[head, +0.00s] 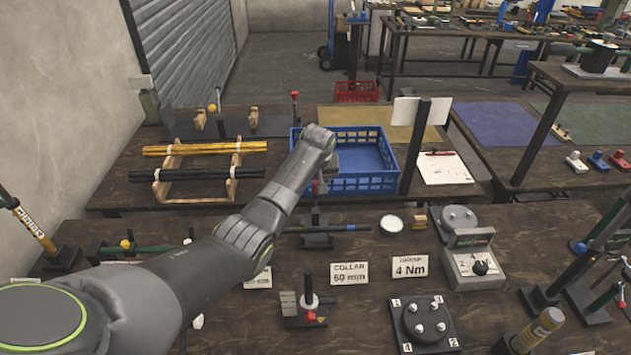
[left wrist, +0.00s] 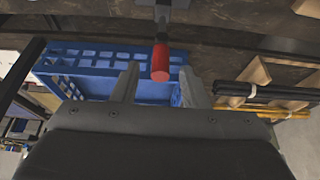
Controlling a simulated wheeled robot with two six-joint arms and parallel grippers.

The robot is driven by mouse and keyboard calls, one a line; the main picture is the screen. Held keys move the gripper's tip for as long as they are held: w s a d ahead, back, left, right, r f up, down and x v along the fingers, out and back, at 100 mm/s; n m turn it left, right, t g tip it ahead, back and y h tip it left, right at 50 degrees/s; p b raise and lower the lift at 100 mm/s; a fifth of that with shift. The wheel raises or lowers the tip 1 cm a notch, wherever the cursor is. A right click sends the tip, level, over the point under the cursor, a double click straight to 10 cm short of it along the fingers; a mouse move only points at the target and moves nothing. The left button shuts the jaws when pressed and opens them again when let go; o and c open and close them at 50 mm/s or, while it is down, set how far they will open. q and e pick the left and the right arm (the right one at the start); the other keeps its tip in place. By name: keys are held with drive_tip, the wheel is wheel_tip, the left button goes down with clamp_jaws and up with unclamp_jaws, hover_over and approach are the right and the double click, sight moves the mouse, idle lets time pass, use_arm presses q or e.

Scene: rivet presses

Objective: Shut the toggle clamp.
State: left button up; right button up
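A red handle grip (left wrist: 160,62) on a grey lever (left wrist: 162,18) shows in the left wrist view, between and just beyond my left gripper's two fingertips (left wrist: 158,78). The fingers are apart, with visible room on both sides of the grip. In the head view my left gripper (head: 320,186) is in front of the blue crate and above a dark base (head: 317,241) with a short upright. A dark bar (head: 345,228) runs right from there. The red grip is hidden in the head view, so I cannot tell the clamp's full shape. My right gripper is not in view.
The blue crate (head: 357,184) stands just behind my left gripper. A rack with yellow rods (head: 205,148) and black rods (head: 197,173) is to its left. A small red-marked fixture (head: 304,317), a bolt plate (head: 423,322) and a grey dial box (head: 474,264) stand nearer.

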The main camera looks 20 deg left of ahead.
use_arm(q)
drive_tip(key=shift+w+a+f, duration=0.1)
drive_tip(key=shift+w+f, duration=0.1)
drive_tip(key=shift+f, duration=0.4)
clamp_jaws()
